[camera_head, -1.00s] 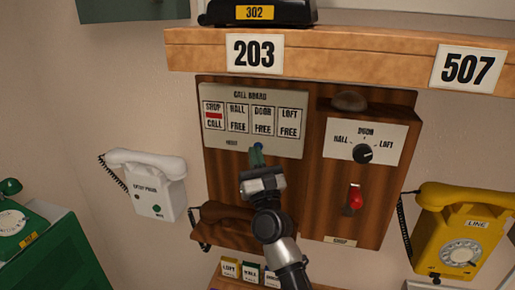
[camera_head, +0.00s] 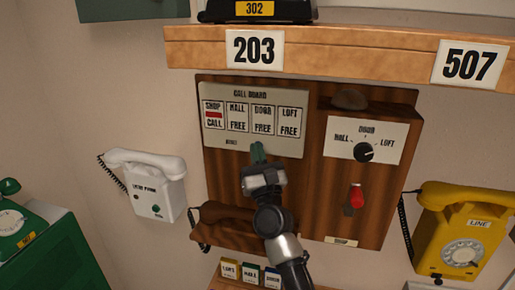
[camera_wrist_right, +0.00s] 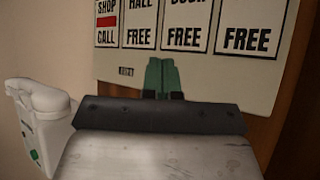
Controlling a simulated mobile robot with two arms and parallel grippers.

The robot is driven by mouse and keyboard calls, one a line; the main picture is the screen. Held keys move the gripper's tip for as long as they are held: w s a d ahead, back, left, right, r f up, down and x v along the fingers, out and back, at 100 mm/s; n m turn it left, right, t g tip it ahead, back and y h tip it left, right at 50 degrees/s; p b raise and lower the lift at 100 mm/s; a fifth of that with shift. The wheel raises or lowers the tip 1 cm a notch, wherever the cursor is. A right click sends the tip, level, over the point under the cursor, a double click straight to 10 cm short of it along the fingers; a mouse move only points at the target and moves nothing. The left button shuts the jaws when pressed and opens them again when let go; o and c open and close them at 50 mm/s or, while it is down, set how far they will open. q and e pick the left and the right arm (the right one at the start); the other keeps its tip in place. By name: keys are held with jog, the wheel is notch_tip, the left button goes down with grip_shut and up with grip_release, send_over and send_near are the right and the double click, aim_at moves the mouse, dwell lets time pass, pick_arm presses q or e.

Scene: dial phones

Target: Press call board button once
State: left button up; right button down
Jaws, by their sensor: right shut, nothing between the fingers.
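The call board (camera_head: 254,95) is a pale panel on a dark wooden box, with SHOP CALL marked red and HALL, DOOR and LOFT reading FREE. My right gripper (camera_head: 257,149) is shut and empty, its green fingertips at the lower edge of the panel, right of the small RESET label (camera_head: 232,142). In the right wrist view the fingertips (camera_wrist_right: 160,75) overlap the panel's lower part below the DOOR window. The button itself is not seen; the fingers may hide it. I cannot tell whether the fingertips touch the panel. My left gripper is not in view.
A knob panel (camera_head: 366,137) and a red lever (camera_head: 357,193) are to the right. A dark handset (camera_head: 225,222) lies below the board. A white phone (camera_head: 150,180) hangs left, a yellow phone (camera_head: 455,232) right. A wooden shelf (camera_head: 345,47) runs above.

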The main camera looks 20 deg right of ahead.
jog(key=shift+w+d, duration=0.1)
dwell(0.6)
jog(key=shift+s+a, duration=0.45)
jog(key=shift+s, duration=0.25)
jog(key=shift+s+a+p, duration=0.4)
jog(key=shift+s+a, duration=0.3)
jog(key=shift+s, duration=0.35)
jog(key=shift+s+a+p, duration=0.4)
jog(key=shift+s+a, duration=0.3)
jog(key=shift+s, duration=0.3)
